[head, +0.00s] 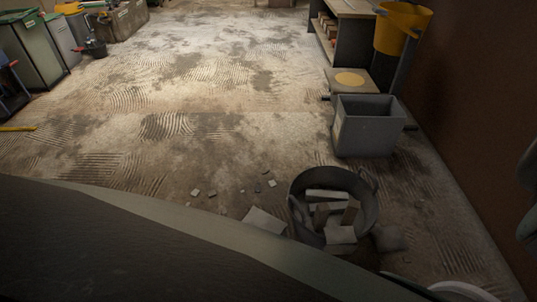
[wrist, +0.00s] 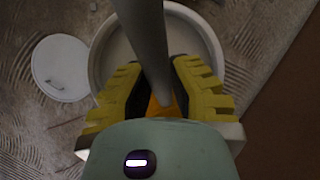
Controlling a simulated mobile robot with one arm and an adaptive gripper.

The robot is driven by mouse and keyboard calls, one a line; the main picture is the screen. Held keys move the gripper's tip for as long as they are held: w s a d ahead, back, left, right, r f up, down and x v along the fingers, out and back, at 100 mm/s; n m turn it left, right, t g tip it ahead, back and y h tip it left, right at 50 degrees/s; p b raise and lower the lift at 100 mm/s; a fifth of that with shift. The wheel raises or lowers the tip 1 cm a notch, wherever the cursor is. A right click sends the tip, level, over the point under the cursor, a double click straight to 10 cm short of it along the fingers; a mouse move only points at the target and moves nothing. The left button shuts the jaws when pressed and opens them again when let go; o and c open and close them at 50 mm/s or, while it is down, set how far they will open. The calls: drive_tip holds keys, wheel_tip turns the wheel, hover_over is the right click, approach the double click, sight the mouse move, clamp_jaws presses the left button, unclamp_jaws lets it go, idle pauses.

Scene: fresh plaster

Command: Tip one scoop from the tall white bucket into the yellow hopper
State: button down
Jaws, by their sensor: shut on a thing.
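The yellow hopper (head: 402,28) stands at the upper right of the head view, beside the brown wall. In the wrist view my gripper (wrist: 157,85) has its yellow ribbed fingers shut on a grey shaft with an orange part (wrist: 155,108), which looks like the scoop's handle. The scoop's bowl and any load are not clear. Behind the fingers is the round pale rim of the white bucket (wrist: 211,42). A white curved edge, likely that bucket (head: 462,289), shows at the bottom right of the head view. My gripper is not visible there.
A white round lid (wrist: 61,67) lies left of the bucket. A grey bin (head: 366,137) and a dark tub with rubble (head: 370,195) stand on the right. Loose chips lie beside the tub. The middle floor is free. Green-lidded bins (head: 30,50) stand at left.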

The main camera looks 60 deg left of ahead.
wheel_tip(320, 180, down, 17)
drive_tip(key=b, duration=1.3)
drive_tip(key=shift+r, duration=0.15)
drive_tip(key=shift+b, duration=0.4)
wheel_tip(320, 180, down, 2)
drive_tip(key=shift+f+b, duration=0.1)
drive_tip(key=shift+b, duration=0.7)
wheel_tip(320, 180, up, 25)
drive_tip(key=p, duration=2.1)
drive_tip(key=shift+f, duration=0.2)
